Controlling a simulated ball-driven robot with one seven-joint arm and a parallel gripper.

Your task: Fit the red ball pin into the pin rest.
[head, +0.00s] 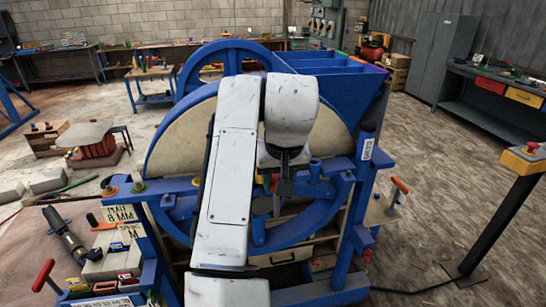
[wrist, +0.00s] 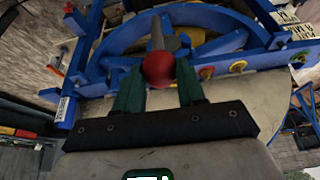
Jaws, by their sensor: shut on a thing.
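The red ball pin (wrist: 158,70) shows in the wrist view, its round red head between the two green fingers of my gripper (wrist: 158,88). Its grey shank points away from my gripper, toward the blue frame. My gripper is shut on the ball head. In the head view my gripper (head: 276,183) is in front of the blue crusher wheel, partly hidden by my white arm. I cannot clearly pick out the pin rest in either view. The blue crusher frame (wrist: 252,60) lies beyond the pin in the wrist view.
The blue jaw crusher (head: 362,185) fills the middle of the head view. An orange-handled tool (head: 400,186) sits at its right side. A yellow box with a red button (head: 530,149) stands at far right. Open floor (head: 430,215) lies to the right.

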